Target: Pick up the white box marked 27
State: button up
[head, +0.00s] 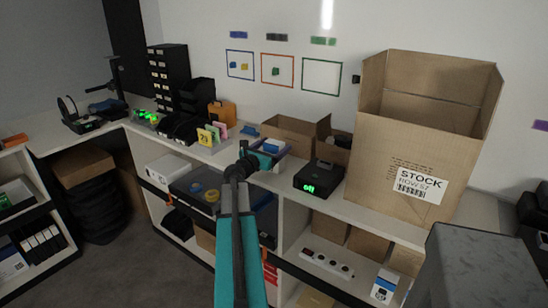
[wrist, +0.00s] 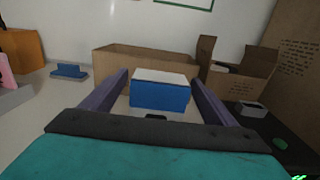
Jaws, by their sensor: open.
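My gripper (head: 268,157) is over the white counter, and its dark purple fingers also show in the wrist view (wrist: 159,78). It is open. A small box with a white top and blue side (wrist: 160,92) lies between or just beyond the fingertips, with a narrow gap at each side. It also shows in the head view (head: 271,147), partly hidden by my gripper. No number 27 can be read on it. Another white and blue box (head: 384,286) stands on the lower shelf at the right, its marking too small to read.
An open brown carton (wrist: 145,58) stands right behind the small box, with a smaller open carton (wrist: 243,75) to its right. A black device with green digits (head: 319,178) and a tall carton marked STOCK (head: 410,140) stand further right. Coloured cards (head: 208,135) stand left.

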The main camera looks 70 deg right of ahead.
jog(key=c, duration=1.3)
jog(key=shift+r, duration=0.1)
jog(key=shift+r, duration=4.95)
